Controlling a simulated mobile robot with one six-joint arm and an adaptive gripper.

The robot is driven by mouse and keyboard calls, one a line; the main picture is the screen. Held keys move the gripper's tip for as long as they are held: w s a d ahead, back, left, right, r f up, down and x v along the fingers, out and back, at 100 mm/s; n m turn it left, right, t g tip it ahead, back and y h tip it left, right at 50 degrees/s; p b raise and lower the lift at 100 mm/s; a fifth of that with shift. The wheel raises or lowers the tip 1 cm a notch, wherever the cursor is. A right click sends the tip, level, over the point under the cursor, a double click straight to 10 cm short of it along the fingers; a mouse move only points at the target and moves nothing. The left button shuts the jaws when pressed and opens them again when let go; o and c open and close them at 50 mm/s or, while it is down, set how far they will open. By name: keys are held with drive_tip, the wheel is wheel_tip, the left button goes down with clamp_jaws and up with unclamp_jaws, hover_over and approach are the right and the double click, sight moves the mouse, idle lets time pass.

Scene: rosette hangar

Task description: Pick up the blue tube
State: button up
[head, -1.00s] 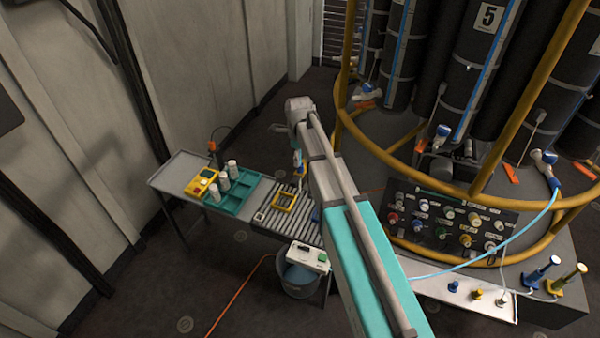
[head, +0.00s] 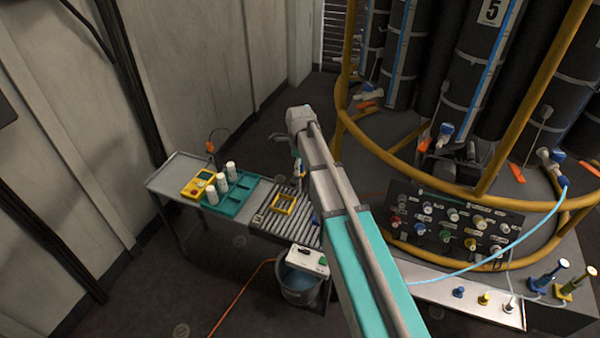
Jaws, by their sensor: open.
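A light blue tube (head: 520,247) hangs from a blue-and-white fitting at the right. It curves down to the left across the front of the rack and passes behind my arm, where its end is hidden. My gripper (head: 298,177) hangs at the far end of the arm, above the roller table and well left of the light blue tube. It is small and partly hidden by my arm, but open, with nothing visible in it.
The roller table (head: 258,226) bears a yellow frame (head: 283,204), a teal tray (head: 237,208) with white bottles and a yellow device (head: 199,184). A bucket (head: 299,287) stands below. A yellow-railed rack (head: 465,188) with a knob panel (head: 452,228) fills the right.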

idle(0.3)
drive_tip(key=c, duration=1)
drive_tip(key=shift+r, duration=0.1)
wheel_tip(320, 180, up, 18)
drive_tip(key=p, duration=1.8)
drive_tip(key=shift+r, duration=0.15)
wheel_tip(320, 180, up, 12)
drive_tip(key=p, duration=1.2)
drive_tip(key=shift+r+p, duration=0.15)
drive_tip(key=shift+p, duration=0.2)
idle(1.5)
